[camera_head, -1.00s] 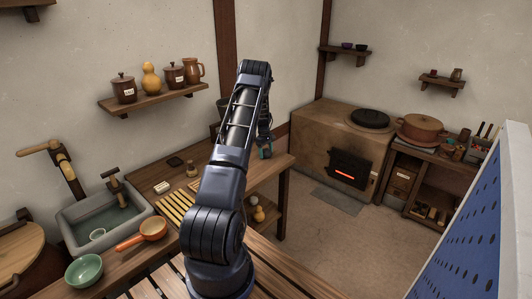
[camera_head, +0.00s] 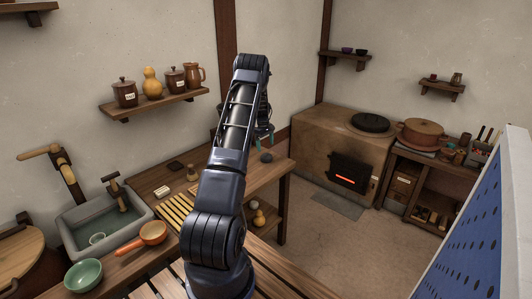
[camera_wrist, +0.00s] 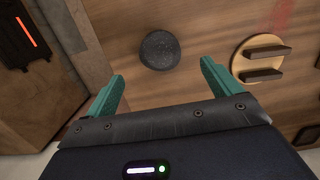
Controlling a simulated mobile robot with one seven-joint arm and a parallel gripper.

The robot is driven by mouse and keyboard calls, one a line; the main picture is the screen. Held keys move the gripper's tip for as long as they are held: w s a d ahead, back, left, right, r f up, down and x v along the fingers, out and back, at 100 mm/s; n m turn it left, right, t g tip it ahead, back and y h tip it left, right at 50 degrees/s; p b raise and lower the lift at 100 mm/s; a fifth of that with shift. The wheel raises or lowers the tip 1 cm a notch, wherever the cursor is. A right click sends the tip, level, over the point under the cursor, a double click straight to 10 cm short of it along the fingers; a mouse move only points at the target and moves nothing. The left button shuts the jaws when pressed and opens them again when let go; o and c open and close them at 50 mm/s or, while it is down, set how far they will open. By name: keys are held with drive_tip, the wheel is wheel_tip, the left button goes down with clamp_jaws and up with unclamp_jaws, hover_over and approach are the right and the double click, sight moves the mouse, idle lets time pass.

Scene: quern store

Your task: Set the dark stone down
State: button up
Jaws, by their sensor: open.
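The dark stone (camera_head: 267,157) is a small, round, dark grey lump resting on the wooden table (camera_head: 279,168) near its right end. In the wrist view the stone (camera_wrist: 160,50) lies on the wood just beyond my fingertips, in line with the gap between them. My gripper (camera_wrist: 161,72) is open, with its two green fingers apart and nothing between them. In the head view my gripper (camera_head: 264,133) hangs above the stone, partly hidden behind my arm.
A round pale piece with two dark bars (camera_wrist: 262,60) lies right of the stone in the wrist view. The stove (camera_head: 325,150) with a glowing slot stands beyond the table. A slatted rack (camera_head: 176,211), a sink (camera_head: 75,232) and an orange pan (camera_head: 153,232) are at the left.

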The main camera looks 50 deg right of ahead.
sight(265, 154)
drive_tip(key=w+a+r+t+h, duration=0.1)
drive_tip(key=w+a+r, duration=0.3)
drive_tip(key=a+r, duration=0.6)
drive_tip(key=w+a+r, duration=0.4)
drive_tip(key=a+r, duration=0.5)
drive_tip(key=r, duration=0.3)
drive_tip(key=s+a+r+t, duration=0.1)
drive_tip(key=a+r, duration=0.5)
drive_tip(key=a, duration=0.4)
drive_tip(key=a+r, duration=0.6)
drive_tip(key=a, duration=0.3)
drive_tip(key=s+a+r+t, duration=0.1)
drive_tip(key=s+a+r, duration=0.1)
drive_tip(key=s+a, duration=0.35)
drive_tip(key=s+a+r, duration=0.2)
drive_tip(key=a, duration=0.6)
drive_tip(key=s+a+r+t, duration=0.1)
drive_tip(key=s+a+r, duration=0.15)
drive_tip(key=a, duration=0.35)
drive_tip(key=s+a+f+t, duration=0.1)
drive_tip(key=s+a, duration=0.5)
drive_tip(key=s, duration=0.3)
drive_tip(key=s+a+f+t+y, duration=0.1)
drive_tip(key=s+a+f, duration=0.1)
drive_tip(key=s+a, duration=0.5)
drive_tip(key=s, duration=0.3)
drive_tip(key=shift+a+f, duration=0.25)
drive_tip(key=shift+a, duration=0.05)
